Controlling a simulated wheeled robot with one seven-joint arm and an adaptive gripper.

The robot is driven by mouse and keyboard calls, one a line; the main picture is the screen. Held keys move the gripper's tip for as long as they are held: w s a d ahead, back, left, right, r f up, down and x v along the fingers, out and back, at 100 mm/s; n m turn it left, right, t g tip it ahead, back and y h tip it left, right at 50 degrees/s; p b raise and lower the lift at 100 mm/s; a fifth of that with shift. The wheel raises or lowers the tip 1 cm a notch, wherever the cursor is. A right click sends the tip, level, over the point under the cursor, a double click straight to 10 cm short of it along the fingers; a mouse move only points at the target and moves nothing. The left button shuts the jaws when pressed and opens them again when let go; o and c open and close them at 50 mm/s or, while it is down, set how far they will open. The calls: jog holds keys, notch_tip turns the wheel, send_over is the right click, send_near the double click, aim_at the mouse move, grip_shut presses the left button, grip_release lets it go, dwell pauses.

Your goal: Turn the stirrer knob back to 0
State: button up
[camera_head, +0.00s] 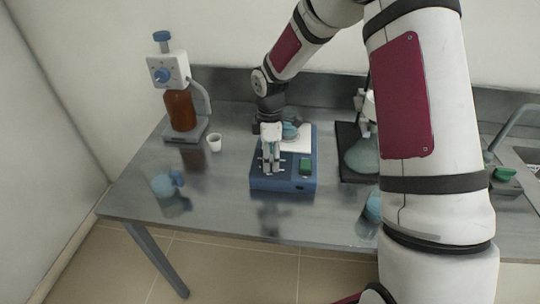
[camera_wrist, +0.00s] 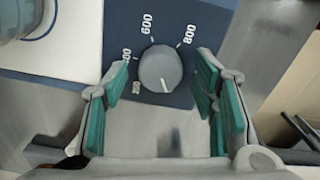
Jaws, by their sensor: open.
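The stirrer (camera_head: 268,184) is a blue box with a white top plate, standing on the metal table. Its grey round knob (camera_wrist: 160,68) shows in the wrist view, with a white pointer mark at its lower edge. Printed numbers, including 600 and 800, surround it on the blue panel (camera_wrist: 190,92); the lower left ones are partly hidden or hard to read. My gripper (camera_wrist: 163,82) is open, its teal-padded fingers on the left and right of the knob, with visible gaps. In the head view my gripper (camera_head: 271,158) is over the stirrer's front and hides the knob.
A blue-tinted vessel (camera_head: 290,131) stands on the stirrer's white plate, close to my gripper. A brown bottle with a dispenser (camera_head: 180,110) and a white cup (camera_head: 214,143) are left. A flask (camera_head: 362,157) on a dark stand is right.

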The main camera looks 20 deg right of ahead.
notch_tip(320, 180, up, 12)
dwell(0.6)
jog(key=s+r+m+t+h, duration=0.1)
jog(key=s+r+m+t, duration=0.1)
jog(key=s+r+m, duration=0.9)
jog(key=s+r+m+t, duration=0.1)
jog(key=s+m, duration=0.1)
jog(key=s, duration=0.7)
jog(key=s+r+m+t+y, duration=0.1)
jog(key=s+r+m+t, duration=0.1)
jog(key=s, duration=0.7)
jog(key=shift+s+d, duration=0.3)
jog(key=shift+d, duration=0.05)
